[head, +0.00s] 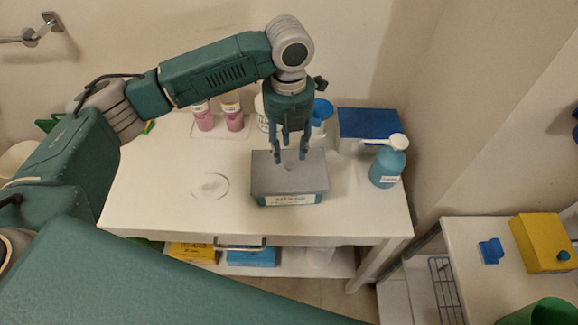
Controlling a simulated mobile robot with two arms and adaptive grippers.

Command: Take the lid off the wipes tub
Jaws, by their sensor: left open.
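The wipes tub (292,200) stands on the white table (150,190), a teal box with a label on its front. Its grey lid (262,180) is on top, with a small round knob (290,165) near the middle. My left gripper (290,155) points down over the lid, fingers apart around the knob's place. I cannot tell whether the fingers touch the lid. My right gripper is not in view.
A blue pump bottle (387,167) and a blue-lidded box (369,124) stand right of the tub. Pink bottles (204,120) sit on a tray behind. A clear round dish (210,186) lies to the left. A side table (480,235) holds a yellow box (543,242).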

